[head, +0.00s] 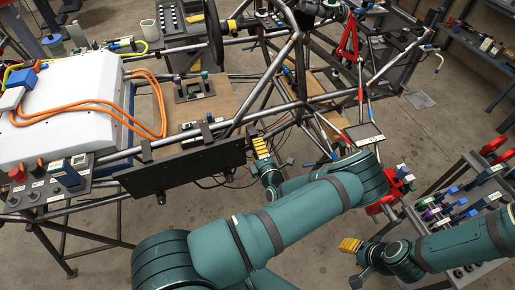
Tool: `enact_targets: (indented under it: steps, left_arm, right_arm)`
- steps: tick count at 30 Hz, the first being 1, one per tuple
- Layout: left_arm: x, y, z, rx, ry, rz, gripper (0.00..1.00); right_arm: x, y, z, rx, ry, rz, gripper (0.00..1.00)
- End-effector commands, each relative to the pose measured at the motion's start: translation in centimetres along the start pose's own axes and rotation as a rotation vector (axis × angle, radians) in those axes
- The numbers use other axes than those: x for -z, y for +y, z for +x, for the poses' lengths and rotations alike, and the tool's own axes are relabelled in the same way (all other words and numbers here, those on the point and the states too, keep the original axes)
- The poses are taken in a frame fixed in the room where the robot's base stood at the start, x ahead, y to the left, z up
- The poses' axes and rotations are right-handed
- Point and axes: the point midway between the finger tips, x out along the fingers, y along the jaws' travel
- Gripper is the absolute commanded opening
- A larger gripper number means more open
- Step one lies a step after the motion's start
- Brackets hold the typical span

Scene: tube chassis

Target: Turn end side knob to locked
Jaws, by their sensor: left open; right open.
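My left gripper (261,147), with yellow finger pads, is by the right end of the black panel (180,171) on the tube chassis. I cannot tell whether it touches the panel. My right gripper (350,245), also yellow-tipped, is open over bare floor at lower right, apart from anything. I cannot make out for sure which part is the end side knob. A control panel (52,189) at the far left carries a red button (17,174) and several small dark knobs. Any knob on the panel's right end near my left gripper is too small or hidden to tell.
A white box (65,105) with orange cables (108,105) lies on the chassis at left. Chassis tubes (290,55) cross the middle. A cart (470,195) with tools stands at right, beside my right arm. Open floor (440,65) lies at upper right.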

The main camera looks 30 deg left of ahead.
Motion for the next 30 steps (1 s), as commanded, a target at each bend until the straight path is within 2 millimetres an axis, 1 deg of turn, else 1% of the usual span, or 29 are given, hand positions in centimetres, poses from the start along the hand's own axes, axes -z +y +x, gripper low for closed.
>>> enact_targets:
  steps: [2, 5, 8, 15, 19, 24, 30]
  left_arm:
    - [0.0, 0.0, -0.4, 0.001, 0.000, 0.000, 0.62]
    - [-0.1, -0.1, -1.6, 0.002, -0.002, 0.000, 0.62]
    - [-0.1, 0.0, -3.4, 0.001, -0.003, 0.001, 0.62]
    - [-0.1, 0.0, -8.3, 0.001, -0.004, -0.001, 0.62]
    - [-0.2, 0.0, -10.3, 0.000, -0.004, -0.001, 0.62]
    - [-0.1, 0.0, -11.7, -0.001, -0.003, -0.001, 0.62]
    - [-0.1, 0.1, -12.0, -0.002, -0.002, -0.001, 0.62]
  right_arm:
    - [0.0, 0.0, 0.0, 0.000, 0.000, 0.000, 0.47]
    - [0.0, 0.0, 0.0, 0.000, 0.000, 0.000, 0.47]
    - [0.0, 0.0, 0.0, 0.000, 0.000, 0.000, 0.47]
    - [0.0, 0.0, 0.0, 0.000, 0.000, 0.000, 0.47]
    - [0.0, 0.0, 0.0, 0.000, 0.000, 0.000, 0.47]
    - [0.0, 0.0, 0.0, 0.000, 0.000, 0.000, 0.47]
    - [0.0, 0.0, 0.0, 0.000, 0.000, 0.000, 0.47]
